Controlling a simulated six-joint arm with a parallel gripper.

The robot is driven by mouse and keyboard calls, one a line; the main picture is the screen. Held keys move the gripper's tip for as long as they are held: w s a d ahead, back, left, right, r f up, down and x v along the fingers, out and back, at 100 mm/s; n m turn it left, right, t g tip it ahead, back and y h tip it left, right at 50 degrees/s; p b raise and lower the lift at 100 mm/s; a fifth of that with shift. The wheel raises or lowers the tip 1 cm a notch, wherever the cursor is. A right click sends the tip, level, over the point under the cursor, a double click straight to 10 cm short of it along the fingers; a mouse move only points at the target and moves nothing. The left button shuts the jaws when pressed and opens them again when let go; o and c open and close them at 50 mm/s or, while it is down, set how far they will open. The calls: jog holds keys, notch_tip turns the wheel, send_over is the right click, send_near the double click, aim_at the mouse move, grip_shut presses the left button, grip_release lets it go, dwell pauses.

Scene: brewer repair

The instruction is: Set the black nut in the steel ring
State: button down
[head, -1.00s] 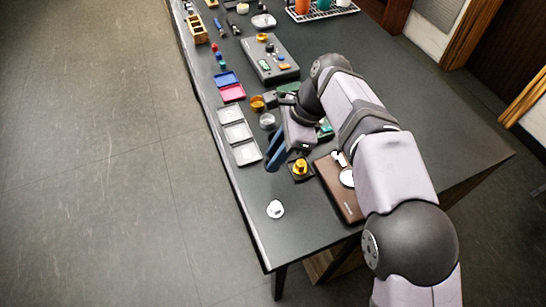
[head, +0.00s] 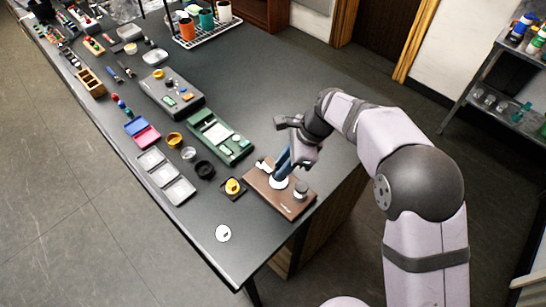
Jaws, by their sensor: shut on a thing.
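My gripper (head: 282,172) has blue fingers and points down at the brown board (head: 291,206), over a white round part (head: 277,184) there. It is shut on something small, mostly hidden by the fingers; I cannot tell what. A grey, metal-looking ring (head: 188,154) lies on the table between an orange ring (head: 174,140) and a black ring (head: 204,170); it may be the steel ring. I cannot pick out the black nut for certain.
A grey knob (head: 300,191) stands on the brown board, right of my fingers. A yellow part on a black square pad (head: 229,195) is to the left. A green tray (head: 238,152) and grey trays (head: 180,191) lie further left. A white disc (head: 222,233) lies near the front edge.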

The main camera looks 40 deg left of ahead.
jog(key=shift+w+a, duration=0.55)
jog(key=shift+w, duration=0.1)
jog(key=shift+f+b, duration=2.1)
jog(key=shift+b, duration=0.05)
jog(key=shift+f+p, duration=0.15)
jog(key=shift+p, duration=0.4)
jog(key=shift+f+p, duration=0.35)
jog(key=shift+f, duration=0.3)
dwell(1.6)
jog(key=c, duration=1)
grip_release()
jog(key=shift+c, duration=0.2)
jog(key=shift+r, duration=0.1)
